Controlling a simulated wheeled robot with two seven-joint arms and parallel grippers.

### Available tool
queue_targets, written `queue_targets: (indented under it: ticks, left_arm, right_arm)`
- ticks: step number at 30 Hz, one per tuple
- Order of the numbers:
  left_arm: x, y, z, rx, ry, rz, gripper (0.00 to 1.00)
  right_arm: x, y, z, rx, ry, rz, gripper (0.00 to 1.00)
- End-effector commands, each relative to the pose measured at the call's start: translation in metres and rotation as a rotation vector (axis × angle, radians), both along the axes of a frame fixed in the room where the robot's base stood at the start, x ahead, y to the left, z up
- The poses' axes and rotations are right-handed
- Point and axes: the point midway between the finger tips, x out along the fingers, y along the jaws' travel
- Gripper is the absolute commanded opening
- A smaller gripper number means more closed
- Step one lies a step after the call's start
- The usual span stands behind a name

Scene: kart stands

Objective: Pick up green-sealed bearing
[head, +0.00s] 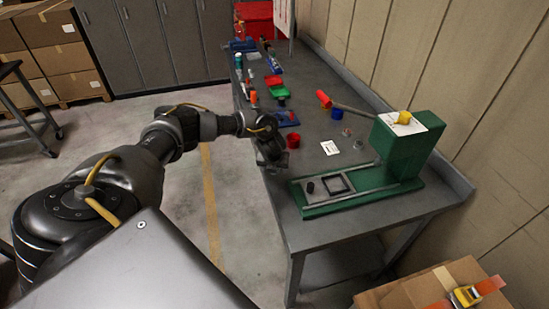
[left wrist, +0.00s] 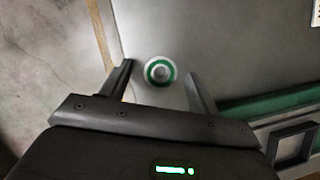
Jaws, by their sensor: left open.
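My left gripper (left wrist: 159,74) is open, with one finger to each side of the bearing in that view. Its fingers do not appear to touch the bearing, and I cannot tell how high they are above it. In the head view my left gripper (head: 272,153) is over the table's left edge and hides the bearing. My right gripper is not in view.
A green press (head: 405,150) with a long base stands just right of my left gripper. A red cup (head: 293,140), a white card (head: 329,148) and a blue cup (head: 337,113) are nearby. Red and green trays (head: 278,91) lie further back. Cardboard boxes (head: 430,287) stand at front right.

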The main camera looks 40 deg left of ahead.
Motion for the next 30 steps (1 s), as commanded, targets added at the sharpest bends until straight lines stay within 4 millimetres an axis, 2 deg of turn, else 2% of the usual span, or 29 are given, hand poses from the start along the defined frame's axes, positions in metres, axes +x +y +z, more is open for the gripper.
queue_targets:
  ticks: [5,16,25,30]
  left_arm:
    - [0.0,0.0,0.0,-0.001,0.0,0.0,0.6]
    - [0.0,0.0,0.0,-0.001,-0.001,0.001,0.12]
    - [0.0,0.0,0.002,-0.001,-0.002,0.0,0.11]
    - [0.001,0.0,0.013,-0.001,-0.004,0.0,0.11]
  right_arm:
    - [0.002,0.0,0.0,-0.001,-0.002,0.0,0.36]
    - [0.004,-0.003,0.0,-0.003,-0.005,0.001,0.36]
    - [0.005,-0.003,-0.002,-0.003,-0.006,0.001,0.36]
    - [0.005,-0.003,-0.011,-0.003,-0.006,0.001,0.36]
